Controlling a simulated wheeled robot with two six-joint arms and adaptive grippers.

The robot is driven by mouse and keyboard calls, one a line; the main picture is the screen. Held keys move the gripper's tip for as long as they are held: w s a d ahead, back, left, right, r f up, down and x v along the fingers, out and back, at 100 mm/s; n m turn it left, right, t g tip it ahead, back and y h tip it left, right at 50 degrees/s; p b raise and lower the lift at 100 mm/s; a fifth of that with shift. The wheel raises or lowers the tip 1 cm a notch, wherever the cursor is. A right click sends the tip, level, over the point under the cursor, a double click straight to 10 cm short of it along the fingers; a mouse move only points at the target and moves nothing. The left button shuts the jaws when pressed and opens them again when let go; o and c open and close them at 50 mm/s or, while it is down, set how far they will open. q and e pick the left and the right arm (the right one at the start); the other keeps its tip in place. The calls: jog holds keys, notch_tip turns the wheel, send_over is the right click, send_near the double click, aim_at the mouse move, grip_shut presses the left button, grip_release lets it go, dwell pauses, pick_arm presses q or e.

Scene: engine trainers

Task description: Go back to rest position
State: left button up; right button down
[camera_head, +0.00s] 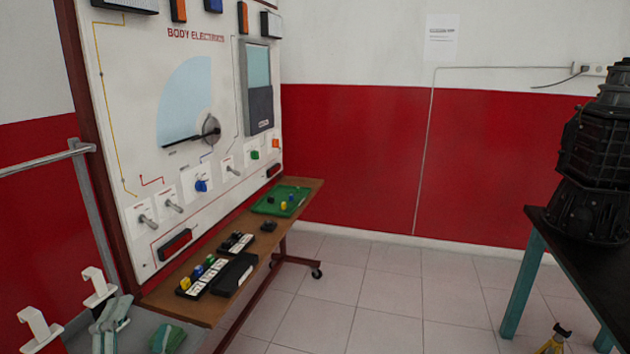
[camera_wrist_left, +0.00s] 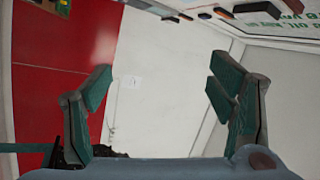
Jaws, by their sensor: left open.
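My left gripper (camera_head: 138,330) is at the bottom left of the head view, partly cut off by the lower edge, with grey-green fingers apart. In the left wrist view its two green-padded fingers (camera_wrist_left: 164,88) are spread wide with nothing between them. A white wall and a red wall panel show behind them. My right gripper is in neither view.
A white "Body Electrics" board (camera_head: 130,80) stands at the left above a brown shelf (camera_head: 210,312) with small parts and a green tray (camera_head: 270,205). White hooks (camera_head: 98,287) are near my gripper. A dark table (camera_head: 590,280) bears an engine (camera_head: 595,160).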

pick_arm(q)
jog(key=s+a+f+n+g+y, duration=0.2)
jog(key=s+f+n+g, duration=0.35)
jog(key=f, duration=0.45)
jog(key=s+a+f+n+g+y, duration=0.15)
jog(key=s+f+n+g, duration=0.4)
jog(key=f, duration=0.55)
jog(key=s+d+f+n+g+h, duration=0.1)
jog(key=s+d+f+g+h, duration=0.1)
jog(key=s+d+f+g, duration=0.35)
jog(key=s+d+f+g+h, duration=0.1)
jog(key=s+d+f+g, duration=0.15)
jog(key=s, duration=0.65)
notch_tip(320, 180, down, 15)
jog(key=a+p, duration=0.2)
jog(key=p, duration=0.1)
jog(key=s+a+f+n+g+p, duration=0.1)
jog(key=s+f+p, duration=0.3)
jog(key=s+f, duration=0.6)
jog(key=s, duration=0.4)
jog(key=shift+s+a+f+g, duration=0.15)
jog(key=shift+s+f+g, duration=0.15)
jog(key=shift+f, duration=0.1)
